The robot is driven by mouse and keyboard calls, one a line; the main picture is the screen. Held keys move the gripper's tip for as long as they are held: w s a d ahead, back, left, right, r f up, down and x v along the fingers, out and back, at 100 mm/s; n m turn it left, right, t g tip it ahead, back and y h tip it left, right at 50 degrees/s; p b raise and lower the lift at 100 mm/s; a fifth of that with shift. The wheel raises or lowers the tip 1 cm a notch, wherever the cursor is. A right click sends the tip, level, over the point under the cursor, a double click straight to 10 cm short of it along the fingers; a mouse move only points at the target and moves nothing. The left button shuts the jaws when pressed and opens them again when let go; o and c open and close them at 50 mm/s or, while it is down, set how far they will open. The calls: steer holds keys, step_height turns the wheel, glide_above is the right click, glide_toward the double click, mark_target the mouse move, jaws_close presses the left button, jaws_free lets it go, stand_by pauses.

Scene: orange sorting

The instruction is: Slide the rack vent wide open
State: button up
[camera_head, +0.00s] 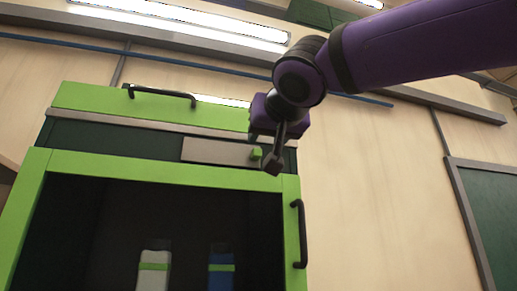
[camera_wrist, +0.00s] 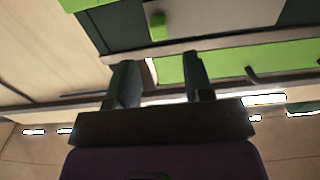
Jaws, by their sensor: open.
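The rack (camera_head: 40,190) is a green-framed cabinet with a dark front. The vent is a pale grey plate (camera_head: 215,151) lying across the right part of a dark band near the rack's top. A small green knob (camera_head: 256,153) stands at the plate's right end. In the wrist view, the plate (camera_wrist: 225,17) and knob (camera_wrist: 158,26) show at the top. My gripper (camera_head: 272,166) is at the knob's right in the head view. In the wrist view its two fingers (camera_wrist: 160,72) are apart and empty, and the knob appears beyond their tips. Contact cannot be told.
A black handle (camera_head: 162,94) sits on the rack's upper green panel, and another handle (camera_head: 299,234) is on the right of the front frame. A white item (camera_head: 154,275) and a blue item (camera_head: 221,277) stand inside.

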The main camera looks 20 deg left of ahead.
mark_target(258, 149)
steer(key=x, duration=0.6)
steer(key=shift+w+a, duration=0.15)
steer(key=shift+w, duration=0.1)
steer(key=shift+c, duration=0.5)
jaws_close()
